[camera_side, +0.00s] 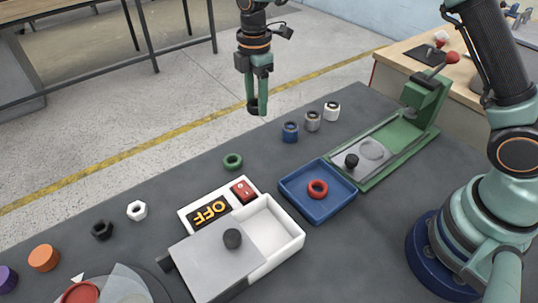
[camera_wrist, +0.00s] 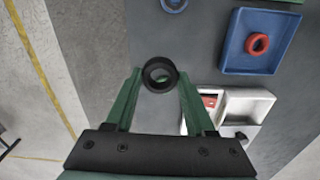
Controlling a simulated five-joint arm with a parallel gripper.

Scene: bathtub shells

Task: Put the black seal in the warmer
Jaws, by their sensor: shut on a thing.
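My gripper (camera_side: 257,107) is shut on the black seal (camera_side: 251,106), a dark ring, and holds it high above the table's far edge. In the wrist view the seal (camera_wrist: 147,72) sits between the green fingertips, its opening facing the camera. The warmer also shows in the wrist view (camera_wrist: 262,97).
A blue tray (camera_side: 318,207) holding a red ring (camera_side: 317,190) stands right of the warmer. A green ring (camera_side: 232,161) lies behind it. A green lever fixture (camera_side: 425,101) stands at the right. Several small cylinders stand at the back; nuts and coloured pieces lie left.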

